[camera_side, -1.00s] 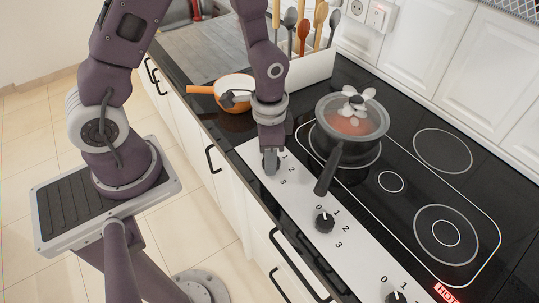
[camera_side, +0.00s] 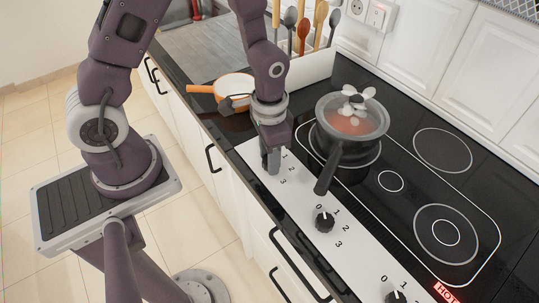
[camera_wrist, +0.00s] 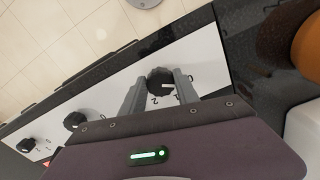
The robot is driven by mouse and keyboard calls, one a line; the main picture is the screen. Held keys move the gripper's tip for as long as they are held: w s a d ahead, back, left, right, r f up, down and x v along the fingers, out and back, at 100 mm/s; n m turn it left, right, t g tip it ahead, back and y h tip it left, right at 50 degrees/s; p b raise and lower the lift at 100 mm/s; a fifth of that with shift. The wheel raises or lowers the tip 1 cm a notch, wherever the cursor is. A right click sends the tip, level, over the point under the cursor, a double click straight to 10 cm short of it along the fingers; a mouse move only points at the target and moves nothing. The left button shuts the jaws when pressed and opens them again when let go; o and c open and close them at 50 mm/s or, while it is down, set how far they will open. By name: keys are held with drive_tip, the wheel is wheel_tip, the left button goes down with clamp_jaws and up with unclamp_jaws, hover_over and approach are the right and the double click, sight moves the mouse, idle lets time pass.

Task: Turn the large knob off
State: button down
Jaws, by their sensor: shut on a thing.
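The black knob (camera_wrist: 160,82) with a white pointer line is between the two fingers of my gripper (camera_wrist: 159,90) in the wrist view. It looks larger there than the other knobs, being also nearer the camera. Its pointer line lies roughly sideways, toward the right of the picture. My gripper is shut on it, with one finger on each side. In the side view my gripper (camera_side: 271,160) reaches down to the far-left end of the white control panel (camera_side: 290,198), and hides this knob. Printed digits show beside it.
Other knobs stand along the panel, one at the middle (camera_side: 324,221) and one near the front (camera_side: 395,297). A lidded pot (camera_side: 350,125) is close on the right, its handle reaching over the panel edge. An orange pan (camera_side: 236,89) is behind my gripper.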

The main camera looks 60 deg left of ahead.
drive_tip(key=c, duration=0.9)
unclamp_jaws()
wheel_tip(320, 180, up, 7)
drive_tip(key=shift+r, duration=0.1)
